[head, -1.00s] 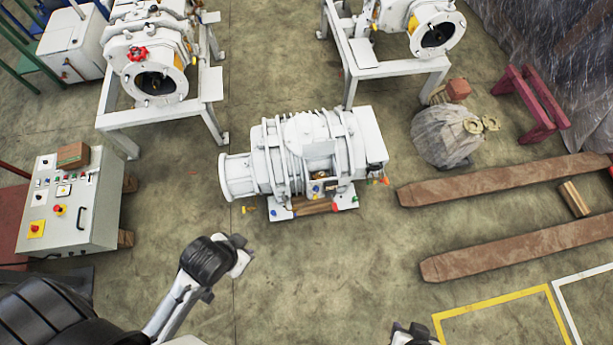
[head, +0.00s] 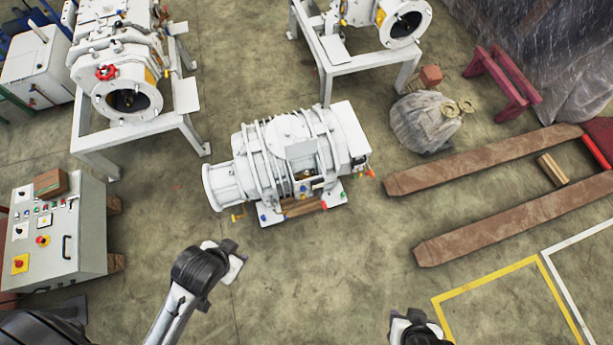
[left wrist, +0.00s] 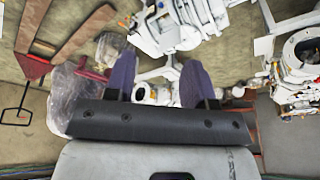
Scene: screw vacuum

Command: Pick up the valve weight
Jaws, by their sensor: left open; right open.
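I cannot make out for sure which part is the valve weight. A white ribbed screw vacuum pump (head: 290,155) lies on a low base with wood under it in the middle of the head view. Small coloured caps sit along its near side. My left gripper (left wrist: 160,64) shows two dark fingers spread apart in the left wrist view, with nothing between them. My left arm reaches in at the lower left of the head view, short of the pump. My right gripper (head: 415,324) is open at the bottom edge, partly cut off, away from everything.
A grey control box (head: 55,235) stands at left. White machines on frames (head: 120,85) stand at the back. A wrapped bundle (head: 425,122) with brass-coloured rings, a dark red stand (head: 503,83) and brown forks (head: 480,165) lie at right. The floor before the pump is clear.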

